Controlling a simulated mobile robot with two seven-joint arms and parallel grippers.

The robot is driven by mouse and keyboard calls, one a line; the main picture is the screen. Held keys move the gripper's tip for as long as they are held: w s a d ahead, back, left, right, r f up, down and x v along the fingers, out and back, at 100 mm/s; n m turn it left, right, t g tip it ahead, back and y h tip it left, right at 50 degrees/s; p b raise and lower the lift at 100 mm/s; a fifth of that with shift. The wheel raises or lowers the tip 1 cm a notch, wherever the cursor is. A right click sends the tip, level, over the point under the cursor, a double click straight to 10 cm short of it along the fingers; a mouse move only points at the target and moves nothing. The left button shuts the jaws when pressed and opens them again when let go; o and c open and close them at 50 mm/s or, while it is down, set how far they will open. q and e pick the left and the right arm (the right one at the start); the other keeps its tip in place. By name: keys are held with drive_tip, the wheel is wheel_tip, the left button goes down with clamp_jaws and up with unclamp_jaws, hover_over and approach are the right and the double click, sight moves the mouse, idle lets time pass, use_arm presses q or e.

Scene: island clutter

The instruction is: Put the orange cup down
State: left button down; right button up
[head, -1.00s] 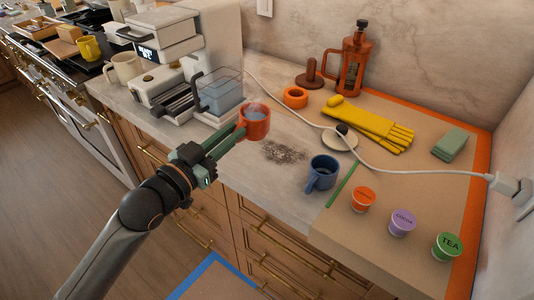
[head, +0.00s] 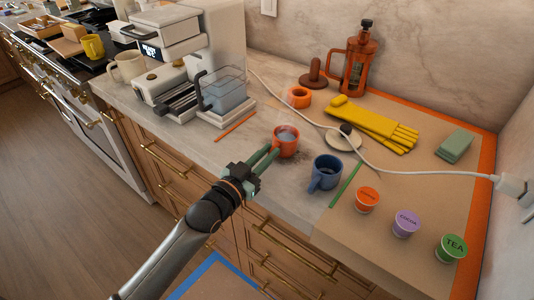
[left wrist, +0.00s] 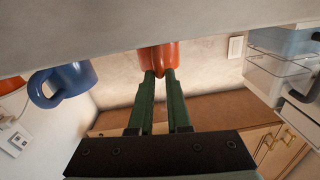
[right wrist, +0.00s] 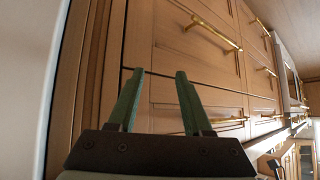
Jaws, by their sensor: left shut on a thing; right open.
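The orange cup (head: 287,143) is upright over the counter (head: 213,158), with greyish liquid inside. My left gripper (head: 273,156) is shut on it from the front left. In the left wrist view, the fingers (left wrist: 161,74) pinch the handle side of the orange cup (left wrist: 158,56). The cup is at or very close to the counter surface; I cannot tell whether it touches. My right gripper (right wrist: 158,76) is open and empty, facing the wooden drawer fronts.
A blue mug (head: 325,174) stands close to the right of the orange cup. A green strip (head: 346,186), a saucer (head: 342,139) and several pods, including an orange one (head: 367,200), lie further right. The coffee machine (head: 180,75) stands left. A white cable (head: 400,172) crosses behind.

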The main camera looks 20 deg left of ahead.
use_arm(q)
drive_tip(key=shift+r, duration=0.1)
drive_tip(key=c, duration=1.3)
unclamp_jaws()
drive_tip(key=shift+f, duration=0.2)
drive_tip(key=o, duration=0.4)
drive_tip(key=shift+o, duration=0.2)
drive_tip(key=shift+r, duration=0.2)
